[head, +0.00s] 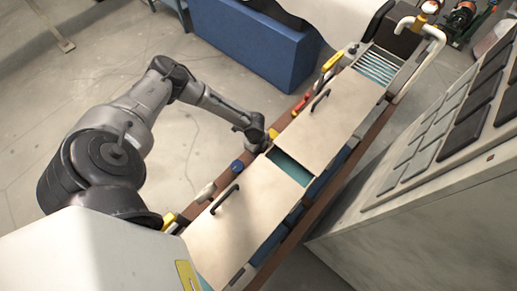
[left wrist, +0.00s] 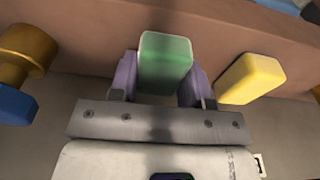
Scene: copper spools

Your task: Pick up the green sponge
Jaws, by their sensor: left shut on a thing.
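The green sponge (left wrist: 165,62) is in the middle of the left wrist view, between the two purple-grey fingers of my left gripper (left wrist: 158,80). The fingers are shut on its sides. The sponge is over or on a brown ledge (left wrist: 220,32); I cannot tell whether it touches it. In the head view my left gripper (head: 258,143) is at the ledge beside the long beige-covered bench, and the sponge is hidden there. My right gripper is not in view.
A yellow block (left wrist: 250,79) lies just right of the gripper in the left wrist view. A brass-coloured fitting (left wrist: 27,50) and a blue piece (left wrist: 15,105) are at left. Beige covers with black handles (head: 225,199) line the bench. A blue box (head: 255,45) stands behind.

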